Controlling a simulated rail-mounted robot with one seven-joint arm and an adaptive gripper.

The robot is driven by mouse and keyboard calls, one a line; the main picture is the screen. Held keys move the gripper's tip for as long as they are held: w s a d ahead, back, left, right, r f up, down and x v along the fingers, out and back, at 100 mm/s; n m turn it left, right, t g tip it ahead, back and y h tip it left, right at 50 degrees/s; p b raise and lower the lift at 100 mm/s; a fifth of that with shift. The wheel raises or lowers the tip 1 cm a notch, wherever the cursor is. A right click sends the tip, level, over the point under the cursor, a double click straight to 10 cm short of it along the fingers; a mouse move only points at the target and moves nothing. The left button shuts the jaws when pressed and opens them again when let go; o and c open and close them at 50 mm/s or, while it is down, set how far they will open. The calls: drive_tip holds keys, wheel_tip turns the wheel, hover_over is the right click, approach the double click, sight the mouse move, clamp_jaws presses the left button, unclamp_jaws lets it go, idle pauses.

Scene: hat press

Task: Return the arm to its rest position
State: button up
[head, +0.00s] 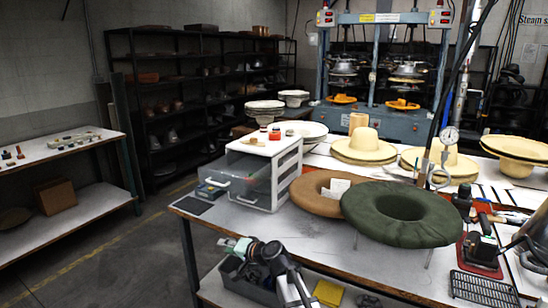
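My arm (274,258) shows at the bottom of the head view, in front of the near left corner of the work table. It is bent, with grey, black and pale green parts. My gripper (229,244) seems to be the small dark end at the left of the arm. It is too small to tell whether its fingers are open or shut. I see nothing clearly held in it. It appears apart from the table top.
The work table (225,215) carries a drawer unit (264,172), a green ring cushion (402,212), a brown one (318,190) and straw hats (364,147). A grey bin (250,290) sits below. A side bench (62,148) stands left. Floor (128,245) between is clear.

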drive_tip(key=s+d+f+n+g+h, duration=0.1)
drive_tip(key=s+d+f+g+h, duration=0.15)
drive_tip(key=s+d+f, duration=0.65)
drive_tip(key=s+d+f+g+h+p, duration=0.1)
drive_tip(key=s+d+f+g+h, duration=0.3)
drive_tip(key=f, duration=0.8)
drive_tip(key=s+d+f+n+g, duration=0.1)
drive_tip(key=s+d+f, duration=0.3)
drive_tip(key=s+f, duration=0.6)
drive_tip(key=s+d+f+g+h, duration=0.1)
drive_tip(key=s+d+f, duration=0.3)
drive_tip(key=s, duration=0.7)
drive_tip(key=s+d+f+g+h+p, duration=0.1)
drive_tip(key=s+d+f+g+h, duration=0.1)
drive_tip(key=s+d+f+g, duration=0.2)
drive_tip(key=s+d+f+g+h+p, duration=0.1)
drive_tip(key=s+d+f, duration=0.3)
drive_tip(key=s+d, duration=0.5)
drive_tip(key=s+g+h, duration=0.1)
drive_tip(key=s, duration=0.8)
drive_tip(key=shift+s+f+g, duration=0.2)
drive_tip(key=shift+f+g, duration=0.15)
drive_tip(key=shift+f, duration=0.05)
